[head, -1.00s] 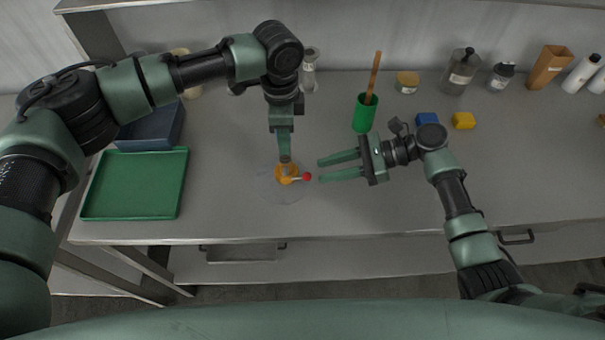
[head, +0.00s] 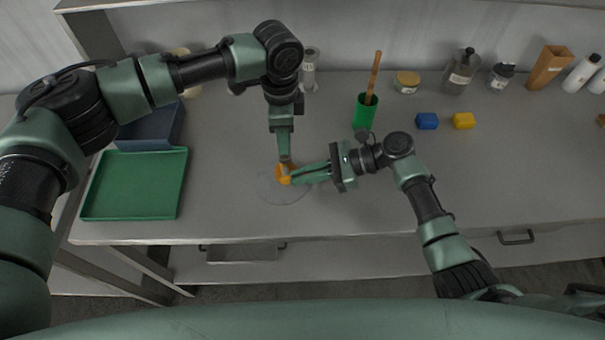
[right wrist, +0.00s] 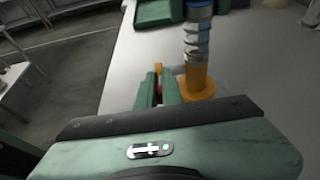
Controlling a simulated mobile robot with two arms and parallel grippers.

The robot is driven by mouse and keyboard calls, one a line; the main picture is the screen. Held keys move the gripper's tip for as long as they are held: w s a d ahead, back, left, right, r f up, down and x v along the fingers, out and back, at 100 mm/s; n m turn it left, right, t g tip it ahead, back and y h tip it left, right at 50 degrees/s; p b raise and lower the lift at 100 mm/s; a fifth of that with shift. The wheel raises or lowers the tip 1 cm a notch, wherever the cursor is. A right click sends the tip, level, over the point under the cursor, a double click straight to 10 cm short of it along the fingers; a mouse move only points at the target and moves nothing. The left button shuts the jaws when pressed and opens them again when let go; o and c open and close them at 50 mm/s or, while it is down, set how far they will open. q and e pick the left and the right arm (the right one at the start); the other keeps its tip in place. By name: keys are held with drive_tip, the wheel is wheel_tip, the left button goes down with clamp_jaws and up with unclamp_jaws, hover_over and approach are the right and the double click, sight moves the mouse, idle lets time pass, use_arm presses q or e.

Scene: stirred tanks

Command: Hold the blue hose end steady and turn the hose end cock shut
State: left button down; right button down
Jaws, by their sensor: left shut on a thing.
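The orange cock (head: 283,176) stands on the bench in the head view, directly below my left gripper (head: 285,158). My left gripper points straight down and is shut on the hose end, which its fingers mostly hide. In the right wrist view, a ringed silver piece with blue at its top, the hose end (right wrist: 196,42), rises upright from the orange cock (right wrist: 196,84). My right gripper (head: 297,176) reaches in from the right at the cock.
A faint round patch (head: 284,195) lies on the bench around the cock. A green tray (head: 135,190) and a dark blue bin (head: 155,130) are at left. A green cup (head: 366,112) with a wooden handle, a blue block (head: 427,121) and a yellow block (head: 463,120) stand behind my right arm.

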drive_tip(key=shift+d+f+y, duration=0.1)
drive_tip(key=shift+f+y, duration=0.2)
drive_tip(key=shift+y, duration=0.55)
drive_tip(key=shift+f+y, duration=0.25)
drive_tip(key=shift+y, duration=0.6)
drive_tip(key=c, duration=1.6)
unclamp_jaws()
drive_tip(key=shift+o, duration=0.2)
drive_tip(key=d, duration=0.4)
drive_tip(key=d+r, duration=0.1)
drive_tip(key=d, duration=0.7)
drive_tip(key=shift+r, duration=0.2)
